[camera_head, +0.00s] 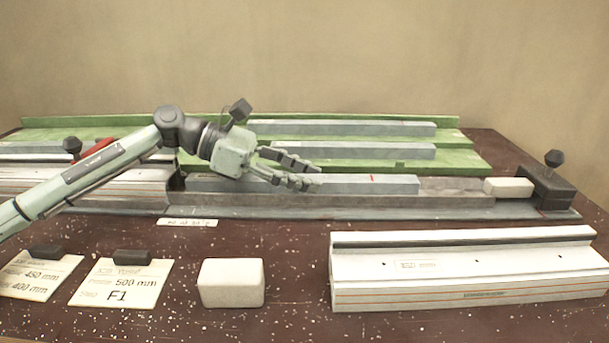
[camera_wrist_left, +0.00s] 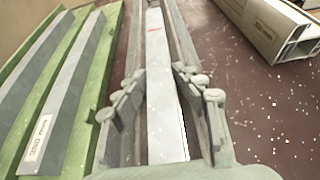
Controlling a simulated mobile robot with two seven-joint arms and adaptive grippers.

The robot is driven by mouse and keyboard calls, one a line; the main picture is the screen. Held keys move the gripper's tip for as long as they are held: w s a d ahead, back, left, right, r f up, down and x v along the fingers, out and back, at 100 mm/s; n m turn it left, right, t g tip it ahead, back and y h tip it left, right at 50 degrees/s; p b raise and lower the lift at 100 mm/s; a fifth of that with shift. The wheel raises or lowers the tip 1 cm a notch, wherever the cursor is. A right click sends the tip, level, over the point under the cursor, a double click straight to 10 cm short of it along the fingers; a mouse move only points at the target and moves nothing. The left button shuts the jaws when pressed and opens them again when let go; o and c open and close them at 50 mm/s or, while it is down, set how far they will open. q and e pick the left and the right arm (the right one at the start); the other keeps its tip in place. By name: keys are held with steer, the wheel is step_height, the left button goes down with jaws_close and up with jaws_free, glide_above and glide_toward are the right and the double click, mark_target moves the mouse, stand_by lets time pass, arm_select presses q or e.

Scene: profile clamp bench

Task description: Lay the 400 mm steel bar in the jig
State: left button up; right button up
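A grey steel bar with a red mark (camera_head: 395,184) lies lengthwise in the long grey jig (camera_head: 455,199). The bar also shows in the left wrist view (camera_wrist_left: 164,100). My left gripper (camera_head: 305,175) is over the bar's middle stretch. In the left wrist view its fingers (camera_wrist_left: 160,80) stand apart on either side of the bar, with narrow gaps visible, so it looks open. The bar's left part is partly hidden behind my left arm. A white block (camera_head: 508,187) sits at the jig's right, beside a dark clamp (camera_head: 550,188). My right gripper is not in view.
Behind the jig, a green rack (camera_head: 445,160) holds grey bars (camera_head: 400,151). A pale profile (camera_head: 460,275) lies at front right. A white block (camera_head: 232,283) and two label cards (camera_head: 122,284) are in front. The brown table is clear between block and profile.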

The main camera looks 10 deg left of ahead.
arm_select(q)
steer(key=shift+s+a+f, duration=0.1)
steer(key=shift+f, duration=0.5)
steer(key=shift+r, duration=0.1)
steer(key=shift+r+p, duration=0.15)
steer(key=shift+p, duration=0.15)
steer(key=shift+a+r+p, duration=0.3)
steer(key=shift+r, duration=0.1)
steer(key=v, duration=0.3)
steer(key=b+v, duration=0.1)
steer(key=v, duration=0.6)
steer(key=shift+r+b, duration=0.25)
steer(key=shift+b, duration=0.1)
steer(key=shift+a+r, duration=0.4)
steer(key=shift+a, duration=0.2)
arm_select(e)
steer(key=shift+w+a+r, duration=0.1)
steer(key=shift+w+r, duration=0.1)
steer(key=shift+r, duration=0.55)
arm_select(q)
steer(key=shift+s, duration=0.1)
